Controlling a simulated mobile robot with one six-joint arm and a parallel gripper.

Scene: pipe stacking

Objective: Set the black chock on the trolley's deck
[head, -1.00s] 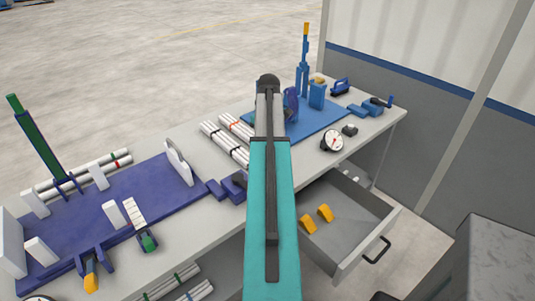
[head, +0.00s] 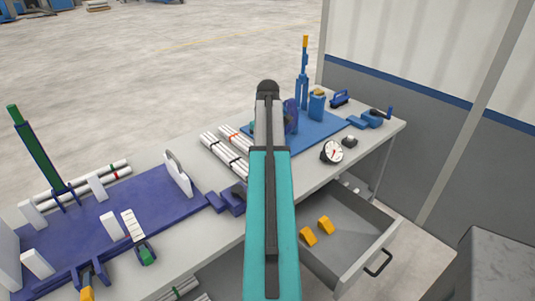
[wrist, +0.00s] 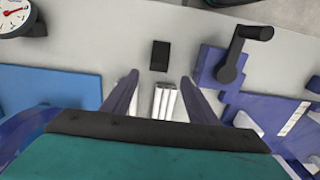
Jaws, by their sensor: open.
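A small black block (wrist: 160,55), which looks like the black chock, lies on the grey bench top in the wrist view. My arm hides that spot in the head view. My gripper (wrist: 158,80) is open and empty, its two purple fingers apart on either side of the block's line, with the block just beyond the tips. The gripper is mostly hidden behind my arm in the head view. I cannot tell surely which thing is the trolley; a long purple deck (head: 85,235) with white uprights lies on the bench at left.
White pipe bundles (head: 222,150) lie behind my arm. A purple vise with a black crank (wrist: 228,65) stands right of the black block in the wrist view. A blue plate (wrist: 50,95) lies left. A gauge (head: 332,152) stands near the front edge.

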